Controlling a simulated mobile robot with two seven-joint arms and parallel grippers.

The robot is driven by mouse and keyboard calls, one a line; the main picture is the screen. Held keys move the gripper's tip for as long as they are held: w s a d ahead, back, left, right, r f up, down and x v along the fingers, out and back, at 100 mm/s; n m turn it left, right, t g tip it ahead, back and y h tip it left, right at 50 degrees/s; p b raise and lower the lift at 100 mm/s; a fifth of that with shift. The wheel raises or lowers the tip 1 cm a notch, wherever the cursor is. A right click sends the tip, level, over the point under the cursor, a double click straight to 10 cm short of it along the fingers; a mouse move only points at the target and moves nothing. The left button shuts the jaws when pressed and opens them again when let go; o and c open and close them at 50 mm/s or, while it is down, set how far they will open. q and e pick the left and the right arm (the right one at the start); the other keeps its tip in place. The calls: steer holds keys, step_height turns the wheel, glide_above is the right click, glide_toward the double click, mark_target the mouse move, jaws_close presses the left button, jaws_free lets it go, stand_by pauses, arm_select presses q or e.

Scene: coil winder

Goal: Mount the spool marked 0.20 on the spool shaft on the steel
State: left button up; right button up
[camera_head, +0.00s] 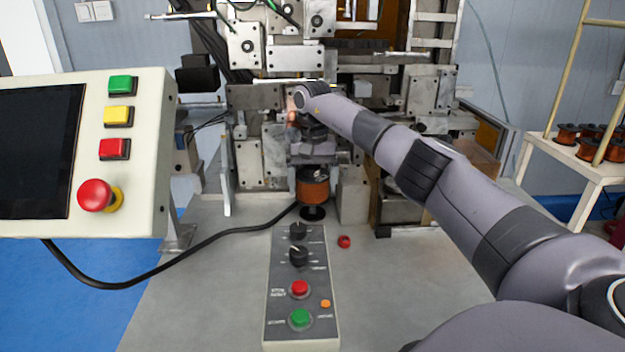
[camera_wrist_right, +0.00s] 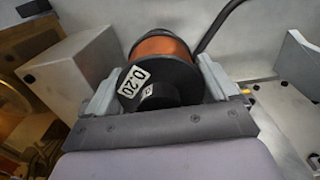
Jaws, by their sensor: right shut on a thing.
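The spool marked 0.20 (camera_wrist_right: 158,72) is wound with orange-brown wire between black flanges. Its white label faces the camera in the right wrist view. In the head view the spool (camera_head: 313,187) sits below my wrist, in front of the machine. My right gripper (camera_wrist_right: 153,84) is shut on the spool, with one pale finger on each side. The steel surface (camera_head: 210,300) lies beneath. A dark round base shows under the spool in the head view; I cannot tell whether it is the lower flange or part of a shaft. The spool shaft is not clearly seen. My left gripper is not in view.
A large button panel (camera_head: 115,150) fills the left. A white side table (camera_head: 570,170) at right holds several spools.

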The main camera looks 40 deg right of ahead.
mark_target(312, 167)
steer(key=shift+f, duration=0.9)
steer(key=shift+f+b, duration=0.4)
steer(key=shift+f, duration=0.35)
steer(key=shift+f, duration=0.3)
steer(key=o, duration=1.3)
steer(key=shift+o, duration=0.2)
steer(key=shift+f, duration=0.1)
step_height(312, 167, up, 7)
steer(key=shift+r+b, duration=0.15)
steer(key=shift+b, duration=0.2)
steer(key=shift+a, duration=0.1)
